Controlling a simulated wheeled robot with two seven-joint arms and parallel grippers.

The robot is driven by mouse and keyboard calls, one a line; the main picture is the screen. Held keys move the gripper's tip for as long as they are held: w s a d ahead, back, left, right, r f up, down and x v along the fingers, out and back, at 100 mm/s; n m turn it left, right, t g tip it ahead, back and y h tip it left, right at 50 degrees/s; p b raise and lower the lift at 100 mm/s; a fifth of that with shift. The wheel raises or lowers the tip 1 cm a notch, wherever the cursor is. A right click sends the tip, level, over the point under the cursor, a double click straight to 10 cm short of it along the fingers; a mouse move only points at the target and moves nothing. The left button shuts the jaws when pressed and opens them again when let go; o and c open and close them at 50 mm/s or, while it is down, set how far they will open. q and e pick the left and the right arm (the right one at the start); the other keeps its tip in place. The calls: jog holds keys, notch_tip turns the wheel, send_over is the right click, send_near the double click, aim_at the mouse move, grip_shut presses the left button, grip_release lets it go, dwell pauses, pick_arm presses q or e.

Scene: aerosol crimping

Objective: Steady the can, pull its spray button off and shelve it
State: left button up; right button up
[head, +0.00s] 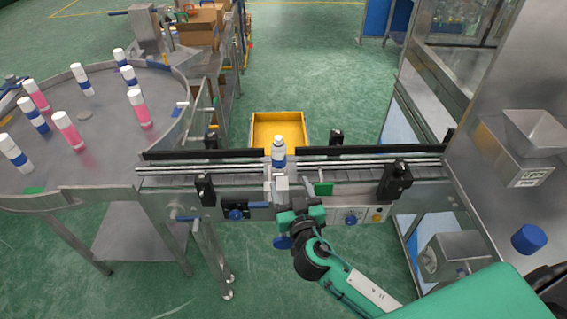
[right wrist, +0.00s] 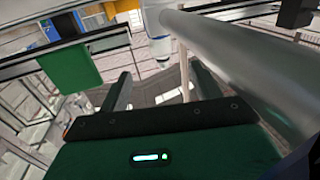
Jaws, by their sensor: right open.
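The can (head: 279,155) stands upright on the conveyor (head: 350,163), white with a blue band. Its pale top (head: 278,140) is bare of any gripper, but too small to make out the spray button clearly. My left gripper is not in view.
A round steel table (head: 100,120) at left carries several white, blue and pink cans. A yellow bin (head: 256,133) stands behind the conveyor. A green block (head: 323,188) and black brackets (head: 395,181) sit along the conveyor. A steel machine (head: 495,95) stands at right.

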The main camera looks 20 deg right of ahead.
aim_at(280, 157)
jog(key=w+p, duration=0.1)
jog(key=w, duration=0.2)
jog(key=w+p, duration=0.1)
jog(key=w, duration=0.3)
jog(key=w+d+p, duration=0.1)
jog(key=w+p, duration=0.1)
jog(key=w, duration=0.2)
jog(key=shift+r, duration=0.1)
jog(key=shift+w, duration=0.55)
jog(key=shift+c, duration=0.5)
